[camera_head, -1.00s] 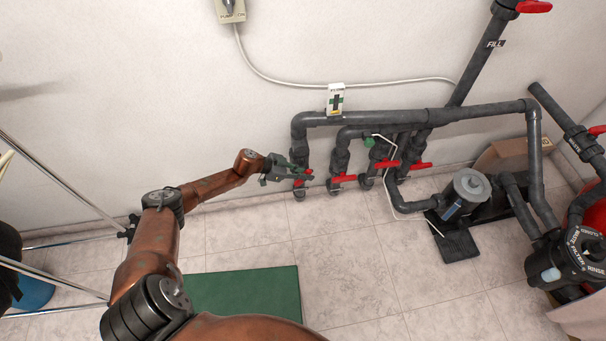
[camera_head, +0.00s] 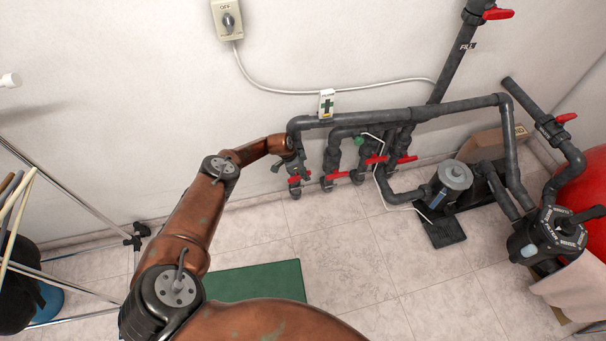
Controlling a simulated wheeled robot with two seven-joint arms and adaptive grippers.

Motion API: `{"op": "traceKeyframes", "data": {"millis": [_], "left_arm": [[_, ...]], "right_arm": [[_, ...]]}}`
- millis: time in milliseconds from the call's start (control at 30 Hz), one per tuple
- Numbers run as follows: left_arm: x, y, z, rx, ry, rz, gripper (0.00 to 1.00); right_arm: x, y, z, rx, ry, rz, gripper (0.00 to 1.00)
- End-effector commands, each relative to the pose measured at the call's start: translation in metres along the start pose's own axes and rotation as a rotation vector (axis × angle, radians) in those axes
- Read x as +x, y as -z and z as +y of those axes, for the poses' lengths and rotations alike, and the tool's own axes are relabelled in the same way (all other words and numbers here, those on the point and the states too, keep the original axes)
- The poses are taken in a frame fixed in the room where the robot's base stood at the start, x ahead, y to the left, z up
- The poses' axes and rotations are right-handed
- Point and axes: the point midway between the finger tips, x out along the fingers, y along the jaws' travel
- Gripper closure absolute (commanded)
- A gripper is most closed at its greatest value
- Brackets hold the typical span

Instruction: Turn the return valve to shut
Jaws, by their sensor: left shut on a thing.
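Several dark grey pipes with red valve handles stand at the wall. I cannot read a label naming the return valve. My right gripper is not in view.
A pump (camera_head: 452,182) stands right of the valves, and a multiport valve head (camera_head: 548,236) by a red tank (camera_head: 588,195). A switch box (camera_head: 227,20) is on the wall. A green mat (camera_head: 255,281) lies on the tiled floor. A metal rack is at left.

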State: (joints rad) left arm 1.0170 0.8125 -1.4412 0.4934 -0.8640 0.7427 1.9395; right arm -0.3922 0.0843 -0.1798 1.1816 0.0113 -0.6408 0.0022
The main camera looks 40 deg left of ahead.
Motion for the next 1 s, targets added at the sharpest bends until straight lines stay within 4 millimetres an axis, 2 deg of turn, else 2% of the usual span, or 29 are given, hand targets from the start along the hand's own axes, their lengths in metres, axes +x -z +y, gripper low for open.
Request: {"op": "traceKeyframes", "data": {"millis": [400,800,1000], "left_arm": [[0.007,0.0,-0.002,-0.002,0.005,-0.203,1.0],[0.007,-0.001,-0.002,-0.002,0.003,-0.249,1.0],[0.007,-0.001,-0.001,-0.001,0.002,-0.249,1.0]], "right_arm": [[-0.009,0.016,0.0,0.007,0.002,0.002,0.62],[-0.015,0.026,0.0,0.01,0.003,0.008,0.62],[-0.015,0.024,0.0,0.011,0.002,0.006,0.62]]}}
